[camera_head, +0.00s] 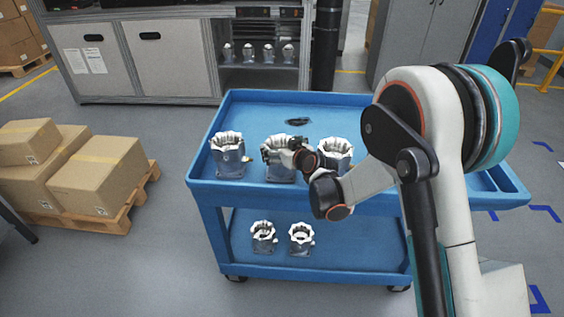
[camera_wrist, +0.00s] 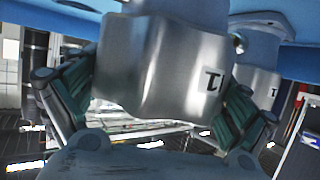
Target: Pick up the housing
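Three grey metal housings with scalloped open tops stand upright along the front of the blue cart's upper tray: a left one (camera_head: 230,158), a middle one (camera_head: 281,174) and a right one (camera_head: 335,148). My gripper (camera_head: 272,152) is at the middle housing and hides part of its upper front. In the wrist view this housing (camera_wrist: 165,65) fills the middle, with a dark "1" label. My gripper's green-padded fingers (camera_wrist: 160,108) lie on both sides of it, close to its walls. Whether they press on it cannot be told.
Boxes on a pallet (camera_head: 130,203) are at left. A workbench (camera_head: 150,60) holds several housings behind.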

